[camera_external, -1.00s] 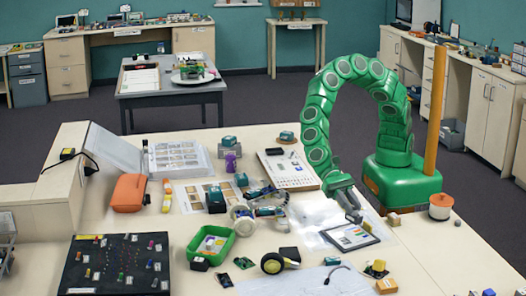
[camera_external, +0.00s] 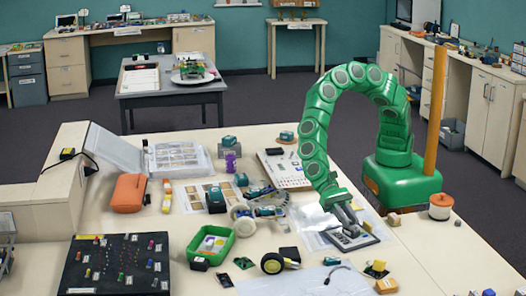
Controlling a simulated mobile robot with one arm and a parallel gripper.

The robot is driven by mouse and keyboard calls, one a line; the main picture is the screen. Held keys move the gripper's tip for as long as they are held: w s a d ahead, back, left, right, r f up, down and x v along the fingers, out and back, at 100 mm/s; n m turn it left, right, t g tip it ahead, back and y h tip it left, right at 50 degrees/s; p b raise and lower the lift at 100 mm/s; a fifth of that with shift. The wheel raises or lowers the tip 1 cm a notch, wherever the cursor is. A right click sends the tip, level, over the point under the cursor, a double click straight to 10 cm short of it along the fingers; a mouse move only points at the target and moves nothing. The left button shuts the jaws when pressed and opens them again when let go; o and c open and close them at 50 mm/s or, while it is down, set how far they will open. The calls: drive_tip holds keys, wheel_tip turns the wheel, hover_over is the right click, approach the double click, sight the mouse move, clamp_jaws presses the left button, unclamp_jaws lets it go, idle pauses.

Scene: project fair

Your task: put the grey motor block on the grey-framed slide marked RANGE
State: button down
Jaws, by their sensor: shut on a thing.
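A flat grey-framed slide (camera_external: 366,242) lies on the table near its right side, below my arm. Its marking is too small to read. My gripper (camera_external: 350,231) points down over the slide and is shut on a small grey thing, which I take to be the grey motor block. The jaws largely hide it, so I cannot tell whether it touches the slide.
A clear sheet (camera_external: 312,218) lies left of the slide. A green tray (camera_external: 211,243), a wheel with a yellow motor (camera_external: 275,263), and a yellow-topped part (camera_external: 376,269) stand nearby. A small tan block (camera_external: 393,219) is right of the slide.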

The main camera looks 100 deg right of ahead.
drive_tip(key=c, duration=0.9)
unclamp_jaws()
drive_tip(key=shift+w+d+r, duration=0.1)
drive_tip(key=shift+d+r, duration=0.2)
drive_tip(key=shift+d, duration=0.05)
drive_tip(key=v, duration=1.1)
drive_tip(key=shift+d, duration=0.15)
